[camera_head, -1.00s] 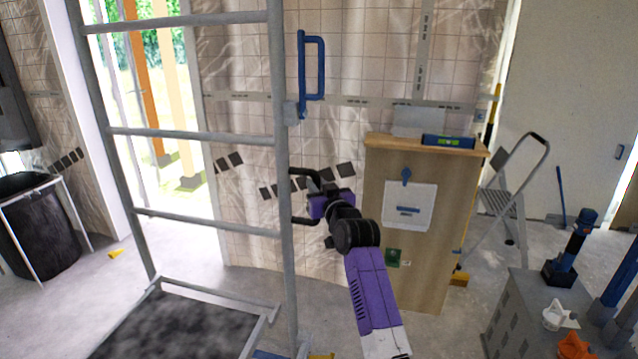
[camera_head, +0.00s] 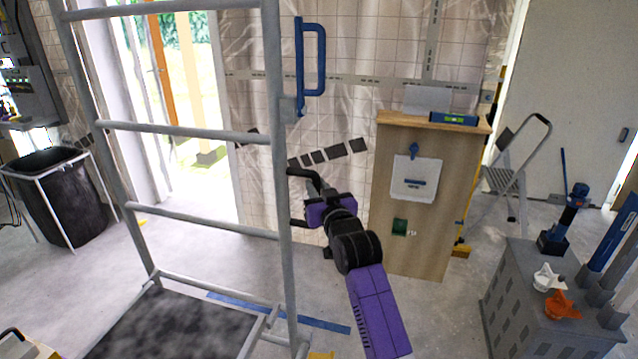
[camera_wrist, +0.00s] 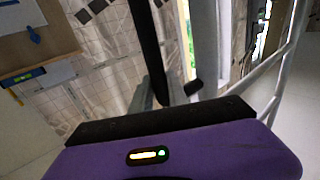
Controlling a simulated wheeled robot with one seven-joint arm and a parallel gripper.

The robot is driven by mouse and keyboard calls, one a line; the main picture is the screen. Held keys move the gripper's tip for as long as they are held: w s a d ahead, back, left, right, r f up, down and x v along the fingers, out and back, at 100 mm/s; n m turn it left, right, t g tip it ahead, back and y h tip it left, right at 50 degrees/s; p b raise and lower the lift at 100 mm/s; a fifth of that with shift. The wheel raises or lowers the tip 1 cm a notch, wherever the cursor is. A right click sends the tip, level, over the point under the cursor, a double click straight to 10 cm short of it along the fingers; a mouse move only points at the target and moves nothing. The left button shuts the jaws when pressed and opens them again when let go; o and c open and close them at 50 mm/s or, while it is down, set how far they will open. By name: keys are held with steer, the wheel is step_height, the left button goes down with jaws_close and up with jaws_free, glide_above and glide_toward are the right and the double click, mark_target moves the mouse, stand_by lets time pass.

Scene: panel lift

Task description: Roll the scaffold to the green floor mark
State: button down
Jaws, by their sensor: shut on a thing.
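The scaffold (camera_head: 282,150) is a grey tube frame with rungs and a dark low platform (camera_head: 170,325). It stands upright at the left and centre of the head view. My gripper (camera_head: 318,208) is beside its right post, shut on a black handle (camera_head: 300,173) that sticks out from that post; my gripper hides part of the handle. In the wrist view the black handle (camera_wrist: 150,45) runs down towards my purple gripper body, with the grey tubes (camera_wrist: 290,60) to the right. No green floor mark shows in either view.
A blue strip (camera_head: 325,325) lies on the floor behind the scaffold. A wooden cabinet (camera_head: 425,240) stands right of my gripper, with a stepladder (camera_head: 505,175) beyond. A grey crate (camera_head: 535,325) is at the lower right. A black bin (camera_head: 65,205) stands at the left. A blue handle (camera_head: 310,70) appears near the post.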

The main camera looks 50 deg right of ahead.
steer(key=shift+w+a+r, duration=0.15)
steer(key=shift+w+a, duration=0.2)
steer(key=shift+a, duration=0.1)
steer(key=c, duration=1.3)
jaws_free()
steer(key=shift+c, duration=0.2)
steer(key=shift+o, duration=0.2)
steer(key=shift+s+d, duration=0.1)
steer(key=shift+s, duration=0.1)
steer(key=b+v, duration=0.1)
steer(key=v, duration=0.6)
steer(key=shift+s, duration=0.25)
